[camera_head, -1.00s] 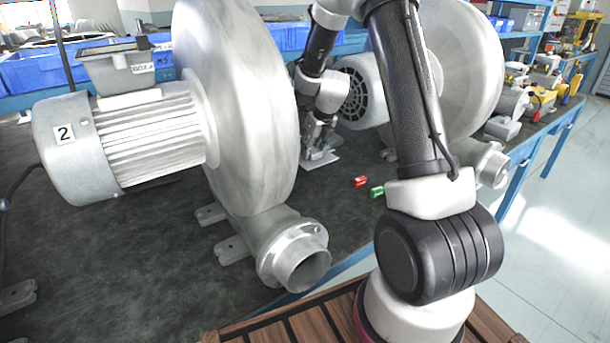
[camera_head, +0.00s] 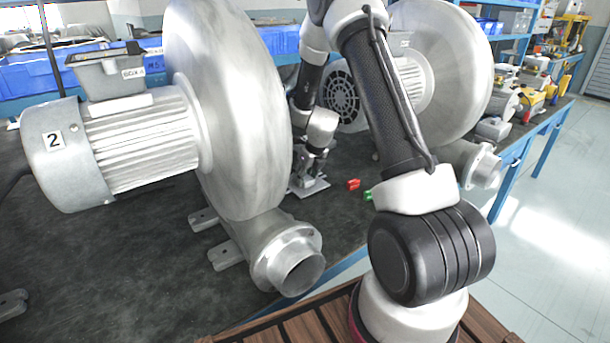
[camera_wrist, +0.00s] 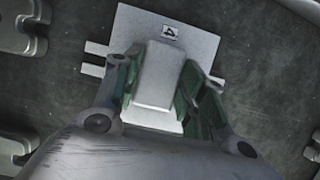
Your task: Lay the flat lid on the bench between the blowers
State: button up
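The flat lid is a pale grey plate with a small label marked 4 and a raised grey block on it. It shows in the wrist view (camera_wrist: 205,45) and, small, in the head view (camera_head: 318,188) between the two blowers. My gripper (camera_wrist: 158,85) has one green-padded finger on each side of the block and appears shut on it. In the head view my gripper (camera_head: 308,172) points down at the lid. Whether the lid touches the bench (camera_head: 110,255) or hangs just above it, I cannot tell. The left blower (camera_head: 235,110) is marked 2; the right blower (camera_head: 450,75) stands beyond my arm.
A small red piece (camera_head: 353,184) and a green piece (camera_head: 368,195) lie on the bench right of the lid. The left blower's outlet (camera_head: 290,262) juts toward the front edge. Blue bins (camera_head: 35,75) line the back. Bare dark bench surrounds the lid.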

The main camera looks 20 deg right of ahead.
jog(key=o, duration=0.3)
jog(key=shift+o, duration=0.2)
jog(key=s+a+r+n, duration=0.1)
jog(key=s+r+n, duration=0.55)
jog(key=r, duration=0.55)
jog(key=s+a+r+n, duration=0.1)
jog(key=s+r+n, duration=0.6)
jog(key=r, duration=0.6)
jog(key=s+r+n, duration=0.3)
jog(key=s+n, duration=0.7)
jog(key=s, duration=0.2)
jog(key=s+r+n, duration=0.3)
jog(key=s+n, duration=0.7)
jog(key=s, duration=0.2)
jog(key=shift+s+a+r+h, duration=0.2)
jog(key=shift+r+h, duration=0.1)
jog(key=shift+h, duration=0.1)
